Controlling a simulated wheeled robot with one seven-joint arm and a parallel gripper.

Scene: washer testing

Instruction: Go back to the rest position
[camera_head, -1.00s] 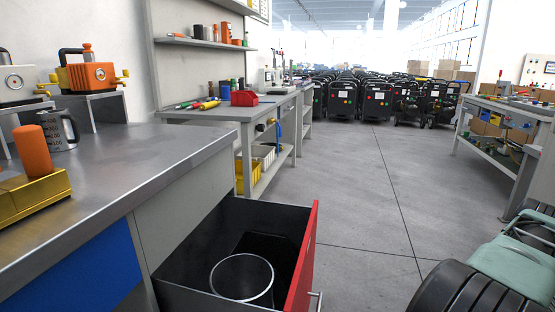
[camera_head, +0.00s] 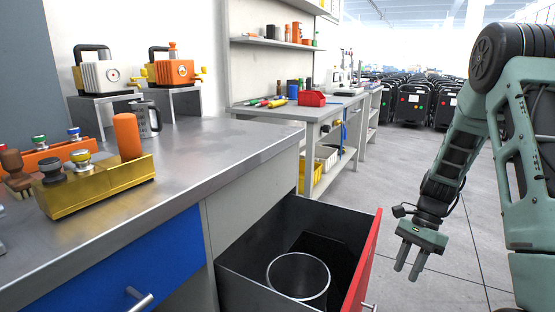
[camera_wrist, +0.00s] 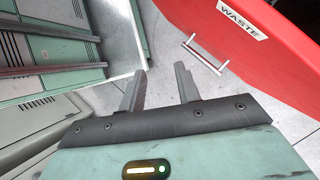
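My gripper (camera_head: 410,262) hangs at the right in the head view, fingers pointing down, over the floor and to the right of the open drawer. In the wrist view my gripper (camera_wrist: 159,84) shows two fingers apart with nothing between them. The drawer's red front (camera_head: 363,262) stands apart from the fingers. It also shows in the wrist view as a red panel (camera_wrist: 262,50) with a "WASTE" label and a metal handle (camera_wrist: 203,55).
The drawer holds a round bin (camera_head: 298,277). The steel workbench (camera_head: 215,150) carries a yellow block (camera_head: 100,188) with an orange cylinder (camera_head: 128,136), a metal mug (camera_head: 146,119) and two small machines. Grey floor (camera_head: 400,165) lies open beyond the drawer.

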